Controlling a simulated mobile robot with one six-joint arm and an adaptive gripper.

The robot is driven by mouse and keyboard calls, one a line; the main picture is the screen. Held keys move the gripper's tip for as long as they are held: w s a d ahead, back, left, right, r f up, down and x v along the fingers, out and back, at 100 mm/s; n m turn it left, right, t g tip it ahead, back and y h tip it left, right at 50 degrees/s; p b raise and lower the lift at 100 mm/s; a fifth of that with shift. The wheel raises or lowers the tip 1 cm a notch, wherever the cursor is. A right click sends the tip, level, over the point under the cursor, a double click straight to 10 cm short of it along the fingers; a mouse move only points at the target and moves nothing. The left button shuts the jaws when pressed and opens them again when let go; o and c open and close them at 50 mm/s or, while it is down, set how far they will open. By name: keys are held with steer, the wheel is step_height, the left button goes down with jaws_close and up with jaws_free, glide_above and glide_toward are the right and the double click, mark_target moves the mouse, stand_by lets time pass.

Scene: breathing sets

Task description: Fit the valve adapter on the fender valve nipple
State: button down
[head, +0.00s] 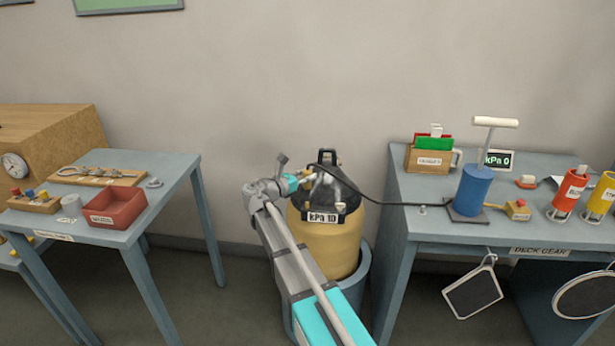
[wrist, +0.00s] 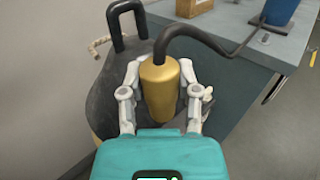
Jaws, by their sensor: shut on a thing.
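The fender (head: 325,250) is a yellow drum shape with a black top and a black loop handle, standing upright in a blue-grey holder. Its label reads kPa 10. My gripper (head: 308,180) is at the fender's black top. In the wrist view my gripper (wrist: 160,72) is shut on the brass valve adapter (wrist: 160,98), one finger on each side. A black hose (wrist: 195,35) leaves the adapter's upper end. The fender's dark top (wrist: 112,80) lies behind and left of the adapter. The valve nipple is hidden, so I cannot tell whether the adapter touches it.
The hose runs to a blue pump (head: 473,190) on the right table (head: 440,222); a display (head: 499,160) there reads kPa 0. Red and yellow cylinders stand farther right. The left table (head: 165,172) holds a red tray (head: 115,207) and tools. The handle (wrist: 125,22) rises beside the adapter.

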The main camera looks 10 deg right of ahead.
steer(key=b, duration=0.5)
glide_above(307, 202)
steer(key=shift+f, duration=2.35)
steer(key=shift+f+b, duration=1.55)
steer(key=shift+f, duration=0.1)
steer(key=shift+c, duration=1.3)
jaws_free()
steer(key=shift+a, duration=0.1)
steer(key=v, duration=1.2)
